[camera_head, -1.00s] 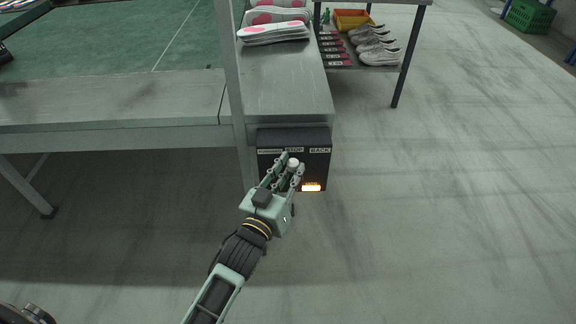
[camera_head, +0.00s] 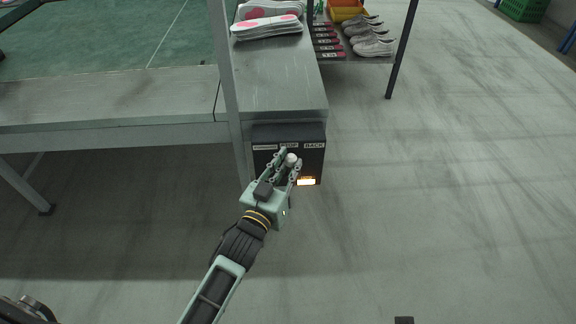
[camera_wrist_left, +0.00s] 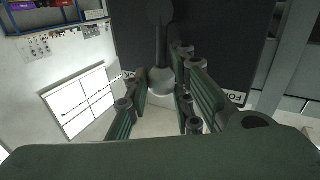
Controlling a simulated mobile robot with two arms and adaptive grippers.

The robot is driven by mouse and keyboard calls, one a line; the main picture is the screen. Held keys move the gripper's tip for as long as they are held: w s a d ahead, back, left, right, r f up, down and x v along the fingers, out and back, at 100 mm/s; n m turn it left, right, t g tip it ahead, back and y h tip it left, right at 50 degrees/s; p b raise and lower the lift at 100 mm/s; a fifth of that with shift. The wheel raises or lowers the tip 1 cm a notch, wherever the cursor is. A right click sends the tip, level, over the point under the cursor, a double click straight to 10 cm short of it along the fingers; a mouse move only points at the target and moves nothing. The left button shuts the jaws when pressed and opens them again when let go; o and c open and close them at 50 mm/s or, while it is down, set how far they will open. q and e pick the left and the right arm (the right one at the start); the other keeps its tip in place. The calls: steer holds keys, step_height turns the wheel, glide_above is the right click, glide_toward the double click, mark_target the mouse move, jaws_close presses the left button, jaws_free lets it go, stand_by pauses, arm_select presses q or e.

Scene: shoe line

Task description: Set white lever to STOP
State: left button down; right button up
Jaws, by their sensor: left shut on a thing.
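The white lever's round white knob (camera_head: 291,160) stands out in front of a black control box (camera_head: 312,164) at the table's end. In the head view it appears just below the STOP label (camera_head: 289,146), between the left label and the BACK label (camera_head: 314,145). The exact lever setting is hard to tell. My left gripper (camera_head: 283,164) is shut on the knob. The left wrist view shows the white knob (camera_wrist_left: 161,81) on a dark shaft between the fingers (camera_wrist_left: 162,100). My right gripper is not in view.
A lit orange-white indicator (camera_head: 306,182) is low on the box. A grey post (camera_head: 231,80) rises left of it. Insoles (camera_head: 266,27) lie on the metal table (camera_head: 275,85). A rack behind holds shoes (camera_head: 372,47).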

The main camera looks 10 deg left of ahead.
arm_select(q)
steer(key=c, duration=1.6)
jaws_free()
steer(key=s, duration=0.4)
steer(key=s+a, duration=0.1)
steer(key=s, duration=0.3)
steer(key=s+a, duration=0.1)
steer(key=s, duration=0.3)
steer(key=shift+a+f, duration=0.1)
steer(key=shift+w+f, duration=0.1)
